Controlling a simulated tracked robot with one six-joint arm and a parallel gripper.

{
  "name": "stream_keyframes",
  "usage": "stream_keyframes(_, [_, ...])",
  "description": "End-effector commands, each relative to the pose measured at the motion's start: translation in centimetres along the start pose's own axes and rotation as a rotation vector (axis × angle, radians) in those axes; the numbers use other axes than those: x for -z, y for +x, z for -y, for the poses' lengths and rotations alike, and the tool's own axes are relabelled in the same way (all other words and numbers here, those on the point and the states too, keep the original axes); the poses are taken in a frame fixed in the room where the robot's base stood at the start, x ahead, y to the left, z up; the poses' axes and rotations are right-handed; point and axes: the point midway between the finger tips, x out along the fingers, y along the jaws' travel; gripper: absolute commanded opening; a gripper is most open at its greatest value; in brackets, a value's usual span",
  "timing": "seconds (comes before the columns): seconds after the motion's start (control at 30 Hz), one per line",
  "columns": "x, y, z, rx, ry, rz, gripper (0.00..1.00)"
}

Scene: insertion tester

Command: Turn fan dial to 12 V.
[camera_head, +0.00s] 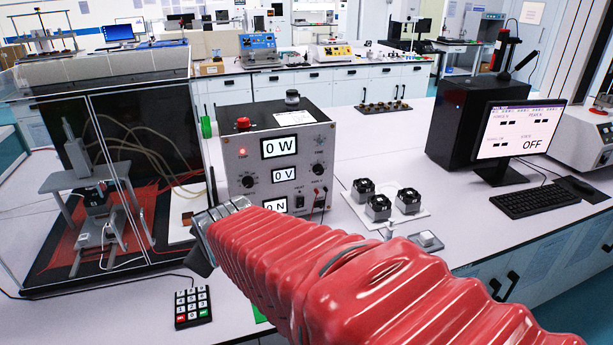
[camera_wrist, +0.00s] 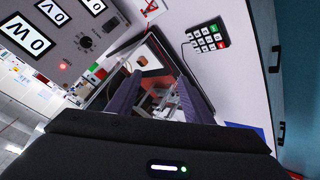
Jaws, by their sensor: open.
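The grey control box (camera_head: 282,160) stands on the bench with displays reading 0 W (camera_head: 278,147), 0 V (camera_head: 284,175) and 0 N. A black left dial (camera_head: 248,181) and a black right dial (camera_head: 318,169) flank the displays. Their labels are too small to tell which is the fan dial. The left dial also shows in the wrist view (camera_wrist: 85,42), up and left of my gripper. My gripper (camera_wrist: 158,78) is open, with nothing seen between its fingers, and apart from the dial. In the head view my red-sleeved arm hides most of it and the box's lower front.
A clear-walled test chamber (camera_head: 90,190) stands left of the box. A keypad (camera_head: 193,306) lies at the front. Three small fans (camera_head: 379,206) sit on a white plate to the right. A monitor (camera_head: 518,132) and keyboard (camera_head: 538,198) are farther right.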

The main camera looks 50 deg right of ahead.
Motion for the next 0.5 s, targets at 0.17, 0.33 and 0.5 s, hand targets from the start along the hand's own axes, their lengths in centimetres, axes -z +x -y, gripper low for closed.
stream_keyframes(0.17, [0.0, 4.2, -5.2, -0.111, -0.148, -0.042, 0.47])
stream_keyframes(0.33, [-0.5, 7.6, -9.7, -0.215, -0.303, -0.08, 0.47])
stream_keyframes(0.5, [-1.9, 10.5, -14.3, -0.331, -0.463, -0.095, 0.47])
